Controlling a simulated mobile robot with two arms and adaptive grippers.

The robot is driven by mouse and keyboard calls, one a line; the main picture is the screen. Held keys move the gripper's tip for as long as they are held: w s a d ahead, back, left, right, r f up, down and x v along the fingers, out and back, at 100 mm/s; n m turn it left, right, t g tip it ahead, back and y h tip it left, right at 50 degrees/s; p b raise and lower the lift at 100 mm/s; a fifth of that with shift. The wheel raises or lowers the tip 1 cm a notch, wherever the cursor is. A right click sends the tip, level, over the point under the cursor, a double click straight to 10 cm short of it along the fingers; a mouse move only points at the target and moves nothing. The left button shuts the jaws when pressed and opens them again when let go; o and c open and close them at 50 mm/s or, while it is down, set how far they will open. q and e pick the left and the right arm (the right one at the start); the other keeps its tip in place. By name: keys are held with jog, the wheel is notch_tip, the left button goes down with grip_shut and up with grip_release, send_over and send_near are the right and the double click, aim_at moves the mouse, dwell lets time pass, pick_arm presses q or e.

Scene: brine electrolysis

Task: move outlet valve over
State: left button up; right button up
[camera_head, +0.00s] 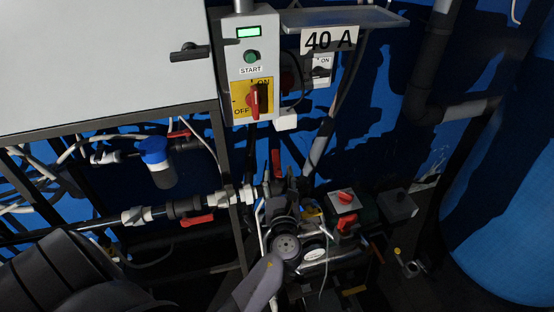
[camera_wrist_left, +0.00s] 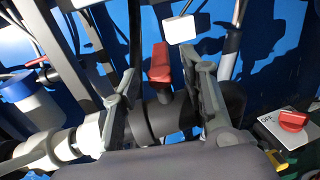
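The outlet valve appears to be the one with a red handle (camera_head: 277,158) standing upright on the dark pipe in the head view. The handle also shows near the middle of the left wrist view (camera_wrist_left: 160,62). My left gripper (camera_head: 279,183) is at this valve and open. In the left wrist view its two grey fingers stand on either side of the handle, with visible gaps. The lower valve body is partly hidden by the gripper in the head view. My right gripper is not in view.
A second red-handled valve (camera_head: 197,220) sits on the pipe to the left. A blue-topped filter (camera_head: 156,160) hangs above it. The START control box (camera_head: 250,65) is above the gripper. A grey box with a red knob (camera_head: 344,200) is close on the right.

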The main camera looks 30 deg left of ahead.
aim_at(277, 162)
pick_arm(q)
jog(key=x, duration=0.6)
jog(key=shift+w+a, duration=0.2)
jog(key=shift+a, duration=0.05)
grip_shut()
dwell(0.6)
